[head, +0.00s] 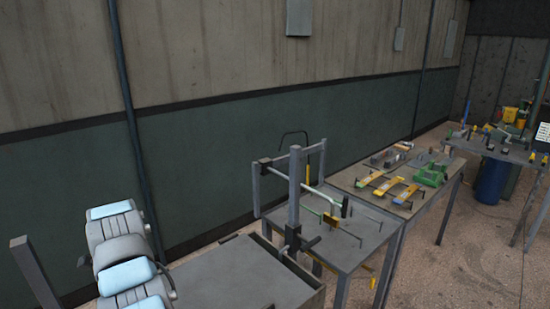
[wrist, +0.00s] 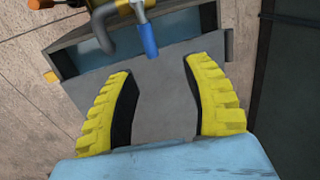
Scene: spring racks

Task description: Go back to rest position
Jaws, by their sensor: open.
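My gripper (wrist: 160,70) shows in the wrist view with its two yellow, ribbed fingers spread apart. It is open, and nothing is between the fingers. Beyond the fingertips are a blue cylindrical piece (wrist: 150,42) and a bent grey tube (wrist: 102,30), both apart from the fingers. In the head view, part of my white and light-blue arm is at the lower left; my gripper cannot be made out there. A grey upright rack (head: 295,200) with pale green bars stands at the near table (head: 365,240).
A grey box-like bench (head: 240,275) stands between my arm and the rack. A farther table (head: 410,205) holds yellow and green parts. A blue barrel (head: 491,182) stands below a cluttered table at the far right. A wall (head: 220,150) with a vertical pipe runs behind.

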